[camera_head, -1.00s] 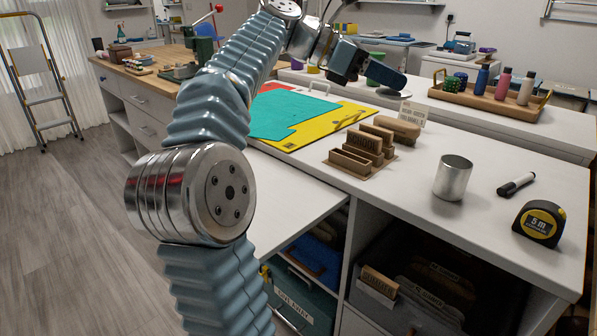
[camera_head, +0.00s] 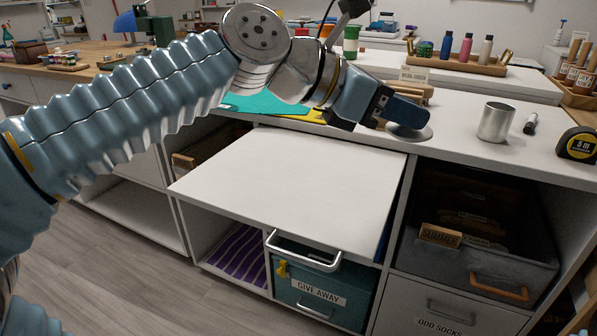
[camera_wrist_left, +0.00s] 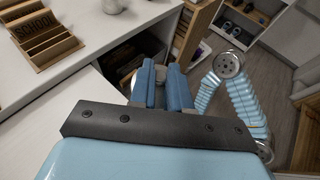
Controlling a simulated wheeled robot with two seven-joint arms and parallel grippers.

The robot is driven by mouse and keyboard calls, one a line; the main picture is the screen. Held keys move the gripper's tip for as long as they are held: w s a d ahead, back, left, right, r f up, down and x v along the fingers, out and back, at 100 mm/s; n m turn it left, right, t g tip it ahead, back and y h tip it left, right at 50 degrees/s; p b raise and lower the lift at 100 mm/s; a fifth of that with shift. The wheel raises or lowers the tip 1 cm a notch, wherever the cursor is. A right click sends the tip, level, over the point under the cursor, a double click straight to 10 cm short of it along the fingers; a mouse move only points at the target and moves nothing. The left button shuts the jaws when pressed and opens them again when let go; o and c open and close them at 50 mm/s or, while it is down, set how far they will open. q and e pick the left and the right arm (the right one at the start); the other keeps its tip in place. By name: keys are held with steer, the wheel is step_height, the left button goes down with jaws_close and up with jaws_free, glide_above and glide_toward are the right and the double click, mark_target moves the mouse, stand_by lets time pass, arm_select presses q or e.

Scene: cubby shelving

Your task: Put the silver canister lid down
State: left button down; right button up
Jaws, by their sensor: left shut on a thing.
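My left gripper (camera_head: 410,114) is shut on the silver canister lid (camera_head: 412,132), a flat round disc that hangs just below its blue fingers. The lid appears near the front edge of the white counter (camera_head: 465,146); I cannot tell whether it touches the surface. The silver canister (camera_head: 495,122) stands upright on the counter to the right of the lid. In the left wrist view the blue fingers (camera_wrist_left: 166,84) are close together, and only a pale sliver shows beside them. My right gripper is in neither view.
A black marker (camera_head: 530,123) and a tape measure (camera_head: 577,145) lie right of the canister. A wooden holder (camera_wrist_left: 40,38) stands on the counter, mostly behind my gripper in the head view. A lower white panel (camera_head: 300,180) is bare.

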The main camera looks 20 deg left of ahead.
arm_select(q)
steer(key=b, duration=0.2)
glide_above(337, 171)
steer(key=s+d, duration=0.3)
step_height(337, 171, down, 5)
steer(key=w+a+f, duration=0.1)
steer(key=f, duration=0.1)
steer(key=shift+w+a+f+b, duration=0.35)
steer(key=shift+w+b, duration=0.05)
steer(key=f, duration=0.1)
steer(key=a+f+b, duration=0.1)
steer(key=f, duration=0.1)
steer(key=w+f+b, duration=0.1)
steer(key=shift+a+f, duration=0.2)
steer(key=shift+f, duration=0.35)
steer(key=shift+f, duration=0.1)
steer(key=c, duration=1.1)
jaws_free()
